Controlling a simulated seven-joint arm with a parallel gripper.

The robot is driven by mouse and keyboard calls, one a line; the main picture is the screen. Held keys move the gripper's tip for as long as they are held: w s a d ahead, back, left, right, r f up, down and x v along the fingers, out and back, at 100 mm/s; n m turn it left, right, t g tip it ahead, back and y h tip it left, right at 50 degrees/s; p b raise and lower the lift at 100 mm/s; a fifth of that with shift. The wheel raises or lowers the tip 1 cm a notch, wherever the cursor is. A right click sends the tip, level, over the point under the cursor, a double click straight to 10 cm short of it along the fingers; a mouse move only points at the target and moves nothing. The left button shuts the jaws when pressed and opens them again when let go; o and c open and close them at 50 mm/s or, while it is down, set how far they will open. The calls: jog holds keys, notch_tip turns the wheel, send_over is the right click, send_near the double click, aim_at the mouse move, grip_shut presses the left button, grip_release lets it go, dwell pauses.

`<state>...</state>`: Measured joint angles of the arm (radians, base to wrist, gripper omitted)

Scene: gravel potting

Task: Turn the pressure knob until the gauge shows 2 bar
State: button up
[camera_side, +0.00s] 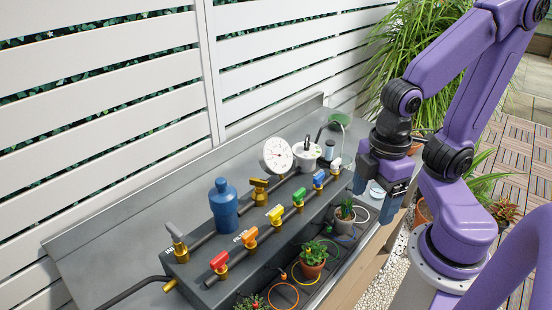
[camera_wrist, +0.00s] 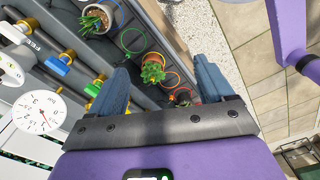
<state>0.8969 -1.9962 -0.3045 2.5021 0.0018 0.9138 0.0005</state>
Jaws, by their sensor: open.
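The pressure gauge (camera_side: 278,155) is a round white dial with a red needle, standing at the back of the grey bench. It also shows in the wrist view (camera_wrist: 40,112) at lower left; its reading is too small to tell. Behind it to the right is a white round unit (camera_side: 306,155) with a dark part on top, which may be the pressure knob. In the wrist view a white dial (camera_wrist: 10,72) at the left edge is partly cut off. My gripper (camera_side: 378,190) is open and empty, pointing down at the bench's right end, apart from gauge and knob.
Coloured valve levers, including red (camera_side: 218,261) and blue (camera_side: 319,177), line the raised pipe block. A blue bottle-shaped part (camera_side: 223,204) stands behind them. Potted plants (camera_side: 313,255) with coloured hoses stand in front. A slatted white fence (camera_side: 110,120) closes the back.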

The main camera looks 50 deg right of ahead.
jog(key=shift+c, duration=0.4)
notch_tip(320, 180, up, 9)
jog(key=m+g+y, duration=0.2)
jog(key=m+y, duration=0.2)
jog(key=m, duration=2.2)
send_over(259, 180)
jog(key=w+d, duration=0.3)
jog(key=d, duration=0.4)
jog(key=x, duration=1.7)
